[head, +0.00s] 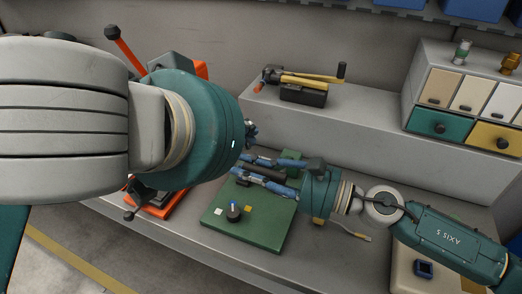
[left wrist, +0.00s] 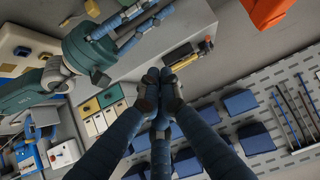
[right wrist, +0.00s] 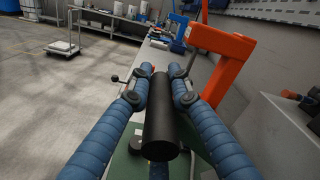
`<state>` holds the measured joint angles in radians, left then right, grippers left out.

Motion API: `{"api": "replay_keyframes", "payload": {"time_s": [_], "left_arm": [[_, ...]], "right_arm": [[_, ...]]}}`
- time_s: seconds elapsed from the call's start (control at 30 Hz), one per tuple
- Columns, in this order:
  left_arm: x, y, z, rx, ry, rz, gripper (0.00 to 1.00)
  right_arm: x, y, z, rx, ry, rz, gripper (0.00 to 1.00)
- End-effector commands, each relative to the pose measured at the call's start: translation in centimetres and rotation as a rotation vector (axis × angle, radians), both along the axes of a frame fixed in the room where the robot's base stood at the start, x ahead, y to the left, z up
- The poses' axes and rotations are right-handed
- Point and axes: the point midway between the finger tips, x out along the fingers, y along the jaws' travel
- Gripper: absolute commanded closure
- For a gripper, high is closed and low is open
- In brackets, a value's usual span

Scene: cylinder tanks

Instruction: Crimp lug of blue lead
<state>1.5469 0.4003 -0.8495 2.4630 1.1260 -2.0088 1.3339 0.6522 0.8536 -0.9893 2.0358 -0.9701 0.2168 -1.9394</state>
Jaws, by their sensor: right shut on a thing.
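My right gripper (head: 246,168) reaches over the green mat (head: 250,231) from the right, its blue fingers on both sides of a black cylinder (head: 266,171). The cylinder (right wrist: 161,128) lies lengthwise between the fingers in the right wrist view. My left gripper (left wrist: 158,90) has its blue fingertips drawn together, with nothing visible between them; in the head view my own left arm mostly hides it. An orange press (right wrist: 226,62) stands ahead of the right gripper, mostly behind my left arm in the head view. I cannot make out the blue lead or its lug.
A yellow-handled tool (head: 303,84) rests on the raised shelf. A drawer cabinet (head: 466,95) stands at the back right.

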Motion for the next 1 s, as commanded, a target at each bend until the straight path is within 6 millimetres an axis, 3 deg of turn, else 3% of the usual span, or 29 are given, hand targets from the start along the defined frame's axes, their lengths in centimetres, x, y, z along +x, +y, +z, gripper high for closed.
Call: {"api": "replay_keyframes", "payload": {"time_s": [0.17,0.57,0.8,1.0], "left_arm": [[1.1,-0.7,-1.5,0.004,0.012,-0.006,1.0],[7.1,-2.9,-6.3,0.006,0.008,0.0,1.0],[6.0,-2.5,-9.1,0.004,0.004,-0.005,1.0],[5.6,-2.4,-9.8,0.002,0.003,-0.004,1.0]], "right_arm": [[0.1,0.0,0.1,-0.001,-0.003,-0.001,1.0],[0.1,-0.1,0.1,-0.001,-0.003,-0.001,1.0],[0.1,-0.1,0.0,-0.002,-0.002,-0.002,1.0],[0.1,-0.1,0.0,-0.002,-0.002,-0.002,1.0]]}}
